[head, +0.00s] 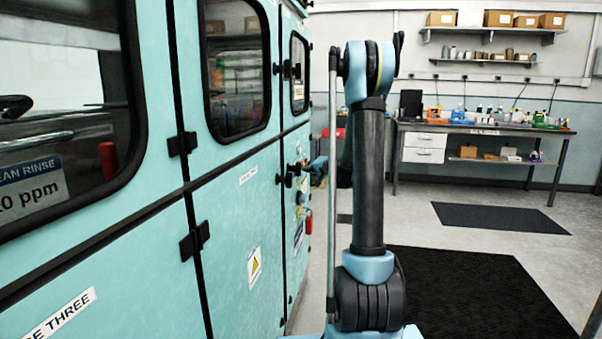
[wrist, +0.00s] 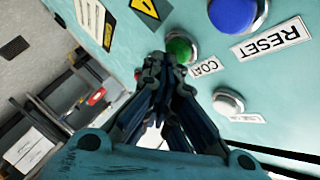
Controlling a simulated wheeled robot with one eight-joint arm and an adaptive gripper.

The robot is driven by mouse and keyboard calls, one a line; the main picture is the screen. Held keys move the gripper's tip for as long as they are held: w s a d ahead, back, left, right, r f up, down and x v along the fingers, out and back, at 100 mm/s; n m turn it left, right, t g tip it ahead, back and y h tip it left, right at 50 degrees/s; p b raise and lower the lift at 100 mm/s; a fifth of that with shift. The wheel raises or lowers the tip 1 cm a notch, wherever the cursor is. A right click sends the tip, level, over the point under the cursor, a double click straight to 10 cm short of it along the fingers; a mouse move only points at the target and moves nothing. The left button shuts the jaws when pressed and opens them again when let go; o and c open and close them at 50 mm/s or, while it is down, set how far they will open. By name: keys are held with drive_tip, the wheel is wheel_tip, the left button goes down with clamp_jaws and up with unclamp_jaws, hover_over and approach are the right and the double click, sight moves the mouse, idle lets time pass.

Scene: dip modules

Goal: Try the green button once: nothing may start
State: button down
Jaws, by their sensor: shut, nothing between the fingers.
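The green button (wrist: 181,48) is a round dome in a metal ring on the teal panel in the wrist view. My gripper (wrist: 163,62) is shut and empty, its fingertips right at the button and covering part of it. I cannot tell whether they touch it. A label beginning "COA" (wrist: 206,67) sits beside the button, partly hidden by the fingers. In the head view my arm stands in front of the far end of the teal machine (head: 235,215), and the green button cannot be made out there.
A blue button (wrist: 235,14), a RESET label (wrist: 271,39) and a white button (wrist: 228,103) share the panel. A workbench (head: 490,130) stands at the back wall. Dark mats (head: 470,290) lie on the floor, which is open to the right of my arm.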

drive_tip(key=shift+s+d, duration=0.2)
drive_tip(key=shift+d, duration=0.45)
drive_tip(key=d, duration=0.1)
drive_tip(key=s+d, duration=0.1)
drive_tip(key=d, duration=0.2)
drive_tip(key=shift+s+d, duration=0.25)
drive_tip(key=shift+d, duration=0.15)
drive_tip(key=shift+s+a, duration=0.1)
idle(0.4)
